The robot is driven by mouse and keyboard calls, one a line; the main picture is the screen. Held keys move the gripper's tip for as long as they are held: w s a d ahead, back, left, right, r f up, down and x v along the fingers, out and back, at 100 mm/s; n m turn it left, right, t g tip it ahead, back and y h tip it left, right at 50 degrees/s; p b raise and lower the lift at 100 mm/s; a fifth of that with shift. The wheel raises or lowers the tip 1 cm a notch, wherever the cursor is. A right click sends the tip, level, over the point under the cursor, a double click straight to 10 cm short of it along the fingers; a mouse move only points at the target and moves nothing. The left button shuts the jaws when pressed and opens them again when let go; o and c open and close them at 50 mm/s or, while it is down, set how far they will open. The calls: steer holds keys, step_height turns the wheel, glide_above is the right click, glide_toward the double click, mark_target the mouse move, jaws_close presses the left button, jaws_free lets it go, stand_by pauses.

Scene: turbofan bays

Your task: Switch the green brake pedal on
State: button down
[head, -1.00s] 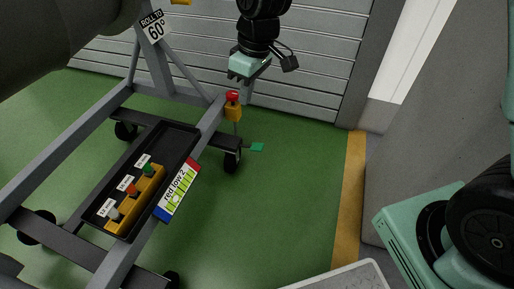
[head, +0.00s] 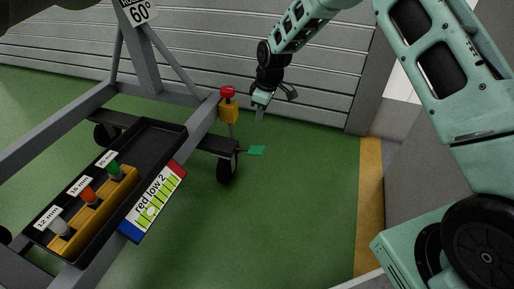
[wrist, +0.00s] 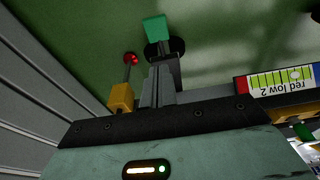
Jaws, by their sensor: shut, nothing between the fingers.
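The green brake pedal (head: 257,150) is a small flat plate low beside the black caster wheel (head: 228,166), at the near right end of the cart's dark cross beam. In the wrist view the pedal (wrist: 156,29) shows at top centre, just past my fingertips, with the dark wheel beside it. I cannot tell whether it is pressed. My gripper (head: 260,114) is shut and empty, pointing down above the pedal and apart from it. In the wrist view the gripper's fingers (wrist: 162,72) are together, covering part of the wheel and beam.
A yellow box with a red button (head: 228,92) stands on the cart frame left of my gripper. A black tray (head: 150,150) holds a yellow rack of coloured tools, beside a "red low 2" label (head: 154,203). A ribbed shutter (head: 200,55) stands behind. Green floor right of the cart is clear.

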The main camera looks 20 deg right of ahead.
steer(key=shift+w+d+f, duration=0.1)
steer(key=shift+w+f, duration=0.05)
steer(key=b, duration=0.8)
glide_above(256, 149)
steer(key=f, duration=1.2)
steer(key=shift+s+d+f, duration=0.1)
steer(key=shift+s+f, duration=0.1)
steer(key=shift+f, duration=0.05)
steer(key=shift+s+d+f, duration=0.15)
steer(key=shift+f, duration=0.45)
